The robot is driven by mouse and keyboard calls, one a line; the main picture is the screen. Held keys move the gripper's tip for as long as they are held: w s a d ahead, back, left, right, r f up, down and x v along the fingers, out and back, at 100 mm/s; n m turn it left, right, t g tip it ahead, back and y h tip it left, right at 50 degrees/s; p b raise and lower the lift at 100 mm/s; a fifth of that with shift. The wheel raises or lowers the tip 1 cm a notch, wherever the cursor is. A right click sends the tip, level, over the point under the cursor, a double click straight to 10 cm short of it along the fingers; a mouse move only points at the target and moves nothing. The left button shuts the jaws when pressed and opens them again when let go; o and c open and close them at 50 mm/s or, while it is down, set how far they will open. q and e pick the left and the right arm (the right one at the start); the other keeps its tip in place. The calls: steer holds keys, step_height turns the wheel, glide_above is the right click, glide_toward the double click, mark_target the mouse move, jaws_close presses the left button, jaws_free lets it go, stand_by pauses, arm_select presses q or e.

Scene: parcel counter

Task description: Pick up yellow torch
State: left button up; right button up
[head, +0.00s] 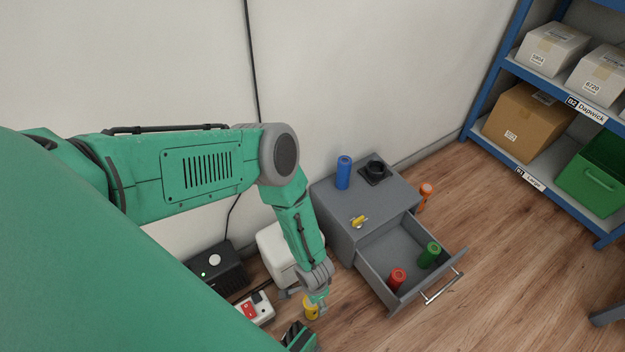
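The yellow torch (311,311) is a short yellow cylinder low by the floor, in front of the white box and left of the open drawer. My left gripper (308,298) points down at its upper end, and the fingers partly hide it. One grey finger sticks out to the left. I cannot tell whether the fingers touch the torch or how far they are closed. My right gripper is not clearly in view.
A grey cabinet (338,214) has an open drawer (376,268) holding a red torch (396,279) and a green torch (429,255). A blue torch (343,172) stands on top. An orange torch (425,194) is behind the drawer. A white box (272,250) stands left.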

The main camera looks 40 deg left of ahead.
mark_target(312, 308)
arm_select(q)
steer(key=shift+f, duration=0.65)
steer(key=shift+a+f+b, duration=0.25)
steer(key=shift+f+b, duration=0.2)
steer(key=shift+b, duration=0.1)
steer(key=shift+a+f+b, duration=0.1)
steer(key=shift+f+b, duration=0.3)
step_height(312, 308, down, 4)
steer(key=b, duration=0.3)
steer(key=shift+w+b, duration=0.1)
steer(key=shift+b, duration=0.25)
steer(key=shift+a+r, duration=0.1)
jaws_close()
steer(key=shift+r, duration=0.15)
